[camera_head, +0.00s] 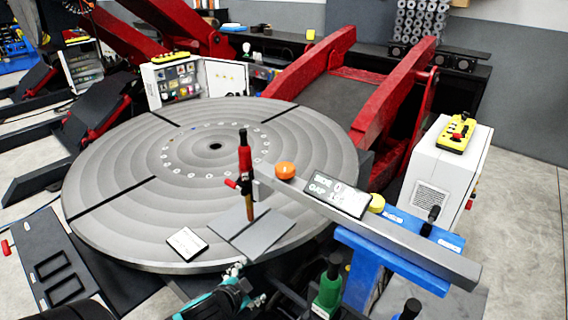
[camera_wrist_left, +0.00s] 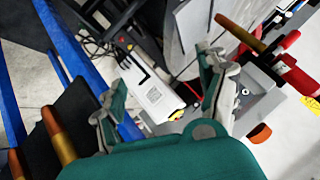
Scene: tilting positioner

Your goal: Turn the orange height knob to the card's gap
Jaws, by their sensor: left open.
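The orange height knob (camera_head: 285,170) sits on the grey beam, beside the red torch (camera_head: 245,165) whose copper nozzle points down at the plates (camera_head: 252,233). A dark-edged sign (camera_head: 338,196) with partly legible gap lettering lies right of the knob. A white card (camera_head: 187,243) lies on the turntable; its text is too small to read. My left gripper (camera_head: 250,284) is open and empty at the turntable's front edge, below and apart from the knob. In the left wrist view the open fingers (camera_wrist_left: 167,55) show, with the orange knob (camera_wrist_left: 259,134) to their right. My right gripper is not visible.
The round turntable (camera_head: 110,195) fills the middle. The grey beam (camera_head: 420,255) runs to the lower right over a blue stand (camera_head: 355,262).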

